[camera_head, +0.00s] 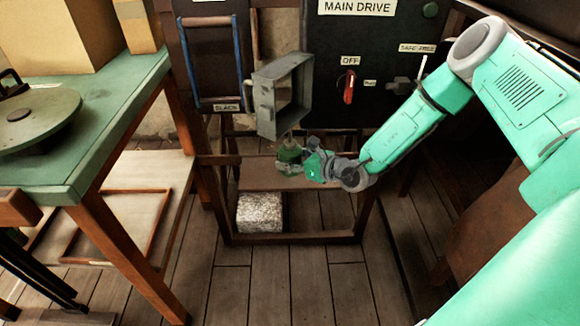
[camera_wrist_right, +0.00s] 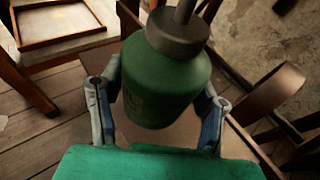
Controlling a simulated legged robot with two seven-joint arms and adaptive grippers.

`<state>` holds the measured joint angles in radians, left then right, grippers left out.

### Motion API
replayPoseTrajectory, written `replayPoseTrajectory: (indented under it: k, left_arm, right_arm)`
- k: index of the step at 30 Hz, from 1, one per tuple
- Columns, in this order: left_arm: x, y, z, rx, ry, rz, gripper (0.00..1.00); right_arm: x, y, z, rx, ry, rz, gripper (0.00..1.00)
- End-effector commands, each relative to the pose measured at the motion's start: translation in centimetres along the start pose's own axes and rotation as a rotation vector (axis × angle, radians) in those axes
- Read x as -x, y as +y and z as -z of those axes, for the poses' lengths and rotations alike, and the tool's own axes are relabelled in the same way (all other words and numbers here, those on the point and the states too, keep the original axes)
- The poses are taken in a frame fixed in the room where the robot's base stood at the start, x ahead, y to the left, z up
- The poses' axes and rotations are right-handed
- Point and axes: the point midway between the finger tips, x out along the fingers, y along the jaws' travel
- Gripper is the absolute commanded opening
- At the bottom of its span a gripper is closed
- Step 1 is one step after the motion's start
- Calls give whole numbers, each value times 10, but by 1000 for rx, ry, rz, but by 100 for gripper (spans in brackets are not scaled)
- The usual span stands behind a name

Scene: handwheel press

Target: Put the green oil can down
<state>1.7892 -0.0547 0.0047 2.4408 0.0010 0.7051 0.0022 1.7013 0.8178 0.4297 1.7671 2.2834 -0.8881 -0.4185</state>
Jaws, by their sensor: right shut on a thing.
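The green oil can (camera_head: 289,156) is in the middle of the head view, above the brown wooden shelf of a stand. It looks roughly upright. My right gripper (camera_head: 303,160) reaches it from the right and is shut on it. In the right wrist view the green oil can (camera_wrist_right: 165,85) fills the middle, its dark cap and spout at the top, with a finger of my right gripper (camera_wrist_right: 158,105) on each side. Whether the can's base touches the shelf cannot be told. My left gripper is not seen.
The wooden shelf (camera_head: 335,181) has bare room to the right. A grey open metal box (camera_head: 264,104) hangs just above the can. A speckled block (camera_head: 260,213) lies below the shelf. A dark panel with a red OFF lever (camera_head: 349,87) stands behind. A green-topped table (camera_head: 110,125) is at left.

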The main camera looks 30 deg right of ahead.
Motion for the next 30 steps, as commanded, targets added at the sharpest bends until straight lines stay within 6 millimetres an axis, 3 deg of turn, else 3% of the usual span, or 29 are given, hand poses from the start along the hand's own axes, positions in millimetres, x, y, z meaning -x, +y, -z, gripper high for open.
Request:
replayPoseTrajectory:
  k: [8,15,25,26,27,30]
  left_arm:
    - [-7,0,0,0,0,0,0]
    - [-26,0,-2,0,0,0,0]
    - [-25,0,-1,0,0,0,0]
    - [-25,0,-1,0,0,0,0]
    - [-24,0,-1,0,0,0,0]
    - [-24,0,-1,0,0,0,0]
  right_arm:
    - [-14,-15,-6,3,-5,0,22]
    - [-26,-17,28,1,-2,-1,22]
    - [-26,-17,30,1,-2,-1,22]
    - [-25,-17,30,0,1,-1,67]
    - [-25,-17,30,0,1,-1,77]
    - [-25,-17,30,0,0,-1,77]
